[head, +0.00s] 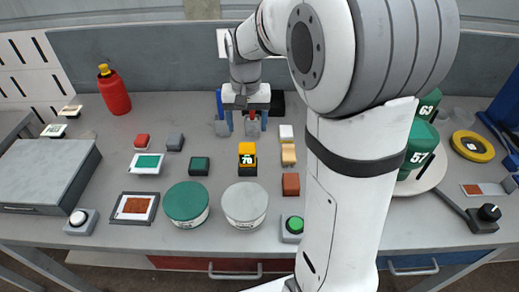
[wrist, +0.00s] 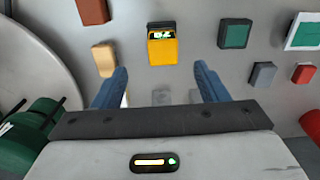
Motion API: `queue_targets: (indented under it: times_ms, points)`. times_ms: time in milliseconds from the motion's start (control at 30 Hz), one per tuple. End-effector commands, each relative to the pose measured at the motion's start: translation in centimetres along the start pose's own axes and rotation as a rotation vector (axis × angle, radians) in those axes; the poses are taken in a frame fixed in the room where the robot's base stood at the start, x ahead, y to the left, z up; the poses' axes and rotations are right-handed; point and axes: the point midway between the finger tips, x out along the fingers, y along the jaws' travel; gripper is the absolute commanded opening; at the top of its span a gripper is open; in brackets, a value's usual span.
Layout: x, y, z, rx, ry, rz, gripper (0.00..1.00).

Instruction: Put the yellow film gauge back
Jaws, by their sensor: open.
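A tan block (head: 288,154) and a brown block (head: 291,184) stand right of the gauge. A dark green block (head: 199,166) stands left. A green tin (head: 186,203) and a pale tin (head: 245,204) stand in front. My arm hides part of the bench's right side.

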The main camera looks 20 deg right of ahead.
Motion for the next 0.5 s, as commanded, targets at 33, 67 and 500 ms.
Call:
queue_targets:
  times_ms: [33, 67, 500]
  points:
    - [-0.8, 0.4, 1.3, -0.016, 0.018, -0.005, 0.67]
    - [-1.2, 0.7, 2.2, -0.03, 0.029, -0.008, 0.67]
    - [-1.9, 5.0, 16.5, -0.249, 0.197, -0.03, 0.67]
